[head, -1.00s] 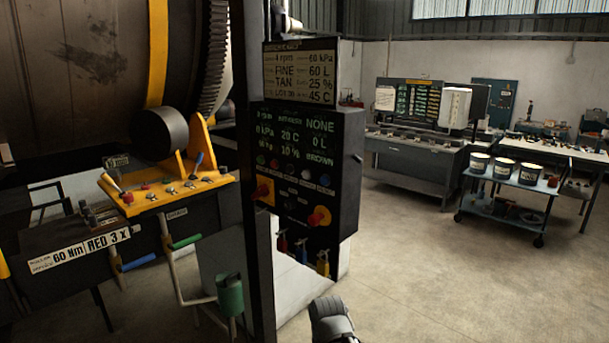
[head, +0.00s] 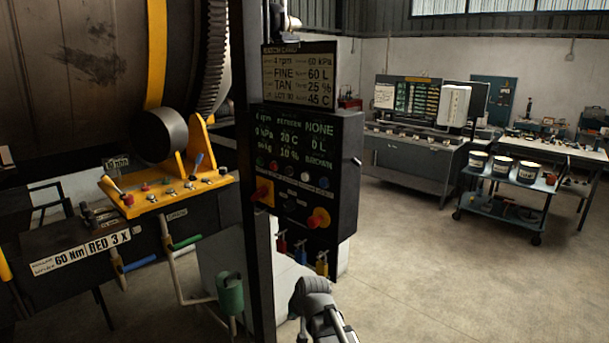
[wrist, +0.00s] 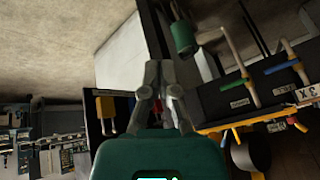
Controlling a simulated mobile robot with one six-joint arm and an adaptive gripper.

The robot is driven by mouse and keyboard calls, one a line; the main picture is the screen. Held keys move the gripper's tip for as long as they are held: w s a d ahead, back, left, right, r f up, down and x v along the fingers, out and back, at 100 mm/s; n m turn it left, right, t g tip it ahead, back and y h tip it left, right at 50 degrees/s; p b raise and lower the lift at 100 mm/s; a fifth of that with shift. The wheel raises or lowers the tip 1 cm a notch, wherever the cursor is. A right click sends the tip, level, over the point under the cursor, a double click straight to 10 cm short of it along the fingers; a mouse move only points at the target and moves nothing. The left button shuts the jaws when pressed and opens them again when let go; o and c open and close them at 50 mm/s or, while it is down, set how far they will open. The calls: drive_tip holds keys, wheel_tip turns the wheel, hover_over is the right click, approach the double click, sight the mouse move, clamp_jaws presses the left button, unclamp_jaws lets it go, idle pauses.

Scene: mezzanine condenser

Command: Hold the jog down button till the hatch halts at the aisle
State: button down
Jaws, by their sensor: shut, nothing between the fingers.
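The black control box (head: 303,222) stands on a dark post. Labels are too small to read, so I cannot tell which button is jog down. The large dark drum (head: 75,70) fills the upper left; I cannot make out its hatch. In the wrist view my gripper (wrist: 159,68) is shut and empty, its fingers pointing up in the picture. In the head view my arm's end is low, below the box.
A yellow lever panel (head: 165,193) and pipes with coloured handles are left of the post. A green cup (head: 230,294) hangs low beside it. A cart (head: 505,180) with several tins and a workbench (head: 415,160) stand at the right. The floor between is clear.

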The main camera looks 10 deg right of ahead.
sight(301, 175)
drive_tip(key=w+a+r+m+t+y+p, duration=0.1)
drive_tip(key=w+a+r+t+p, duration=0.15)
drive_tip(key=w+r+t, duration=0.55)
drive_tip(key=w+d+r+m+t+h+p, duration=0.3)
drive_tip(key=w+r+m+t+h, duration=0.4)
drive_tip(key=w+r+m, duration=0.5)
drive_tip(key=w+r+p, duration=0.1)
drive_tip(key=w+r, duration=0.6)
drive_tip(key=r, duration=0.1)
drive_tip(key=shift+w+p, duration=0.2)
drive_tip(key=shift+p, duration=0.15)
drive_tip(key=shift+w+d+r, duration=0.1)
drive_tip(key=shift+d, duration=0.1)
drive_tip(key=w+d, duration=0.5)
drive_tip(key=d, duration=0.1)
drive_tip(key=shift+d, duration=0.4)
drive_tip(key=shift+w+d, duration=0.4)
drive_tip(key=shift+d, duration=0.3)
idle(2.9)
